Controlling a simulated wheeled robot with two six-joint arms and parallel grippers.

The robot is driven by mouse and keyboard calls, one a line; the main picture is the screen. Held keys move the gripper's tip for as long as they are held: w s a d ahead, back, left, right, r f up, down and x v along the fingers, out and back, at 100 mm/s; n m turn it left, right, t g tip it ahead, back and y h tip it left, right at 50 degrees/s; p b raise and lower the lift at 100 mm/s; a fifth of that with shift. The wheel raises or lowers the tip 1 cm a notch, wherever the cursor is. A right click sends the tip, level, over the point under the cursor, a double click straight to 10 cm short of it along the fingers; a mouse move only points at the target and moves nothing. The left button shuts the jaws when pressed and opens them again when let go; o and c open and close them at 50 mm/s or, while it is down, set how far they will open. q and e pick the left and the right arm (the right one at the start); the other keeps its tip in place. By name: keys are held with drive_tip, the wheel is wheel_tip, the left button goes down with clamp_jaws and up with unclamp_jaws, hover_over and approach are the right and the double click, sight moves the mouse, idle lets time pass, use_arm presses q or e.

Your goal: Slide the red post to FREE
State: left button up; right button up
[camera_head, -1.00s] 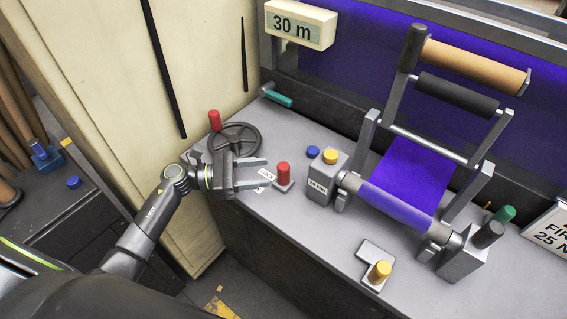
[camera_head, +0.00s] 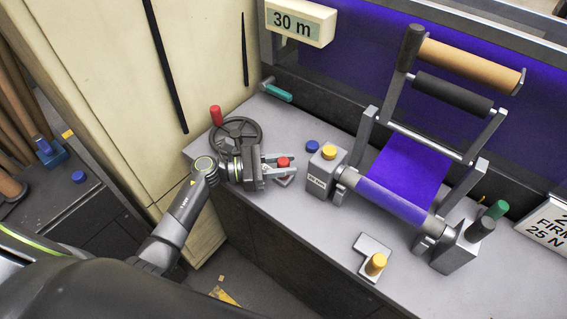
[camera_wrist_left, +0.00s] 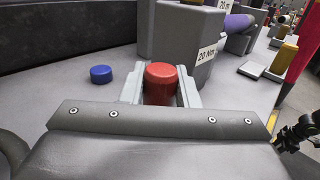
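The red post (camera_head: 284,162) is a short upright red cylinder on a small grey base on the bench, left of the grey block marked 20 Nm. My left gripper (camera_head: 292,162) is around it, one finger on each side and close against it. In the left wrist view the red post (camera_wrist_left: 161,84) fills the gap between the fingers (camera_wrist_left: 161,92) and looks gripped. The gripper hides most of the post's base and the label beside it, so FREE cannot be read.
A dark handwheel (camera_head: 236,135) with a red knob (camera_head: 216,115) stands just behind my left gripper. A grey block (camera_head: 321,178) with a yellow knob and a blue button (camera_head: 312,146) are to the right. A yellow post (camera_head: 375,264) stands at the front.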

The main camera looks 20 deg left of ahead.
use_arm(q)
clamp_jaws()
drive_tip(key=shift+s+a+f, duration=0.15)
drive_tip(key=shift+s, duration=0.1)
drive_tip(key=s, duration=0.1)
drive_tip(key=s+a+b, duration=0.1)
drive_tip(key=s, duration=0.1)
drive_tip(key=s+b, duration=0.1)
drive_tip(key=shift+s+a, duration=0.25)
drive_tip(key=shift+o, duration=1.1)
unclamp_jaws()
drive_tip(key=o, duration=0.4)
drive_tip(key=shift+s+a, duration=0.1)
drive_tip(key=shift+s, duration=0.05)
drive_tip(key=shift+o, duration=0.2)
